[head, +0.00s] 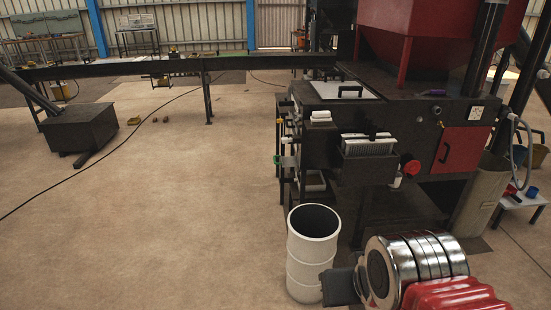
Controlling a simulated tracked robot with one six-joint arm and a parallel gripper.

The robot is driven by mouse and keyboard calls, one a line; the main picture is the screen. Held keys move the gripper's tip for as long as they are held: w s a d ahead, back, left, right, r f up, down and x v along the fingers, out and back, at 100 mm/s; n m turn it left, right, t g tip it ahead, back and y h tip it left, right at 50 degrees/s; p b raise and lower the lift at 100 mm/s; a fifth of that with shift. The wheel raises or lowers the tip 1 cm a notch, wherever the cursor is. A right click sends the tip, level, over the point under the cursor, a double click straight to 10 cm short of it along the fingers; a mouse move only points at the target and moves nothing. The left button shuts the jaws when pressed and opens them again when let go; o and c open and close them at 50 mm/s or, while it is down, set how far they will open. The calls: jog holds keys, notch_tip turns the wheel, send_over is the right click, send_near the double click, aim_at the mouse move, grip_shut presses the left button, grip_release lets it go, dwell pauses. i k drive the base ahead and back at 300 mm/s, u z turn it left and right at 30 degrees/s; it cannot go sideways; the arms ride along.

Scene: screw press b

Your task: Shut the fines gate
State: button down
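The dark screw press (330,130) stands right of centre under a red hopper (430,30). I cannot tell for certain which part is the fines gate. On the press's left side are small fittings, among them a green-ended one (287,161), too small to read as open or shut. The front has a red door (460,149) with a dark handle, which looks closed, and a red knob (411,168). My arm, chrome and red, is at the lower right. Its dark end, my gripper (340,287), is beside the white drum, apart from the press; its fingers are not clear.
An open white drum (306,262) stands on the floor in front of the press. A grey bin (482,200) and a small white stool (520,199) are at the right. A dark box (82,130) and a black cable lie left. The left floor is mostly clear.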

aim_at(290, 161)
jog(key=u, duration=0.3)
jog(key=i, duration=1.75)
jog(key=u, duration=0.55)
jog(key=i, duration=2)
jog(key=u, duration=0.05)
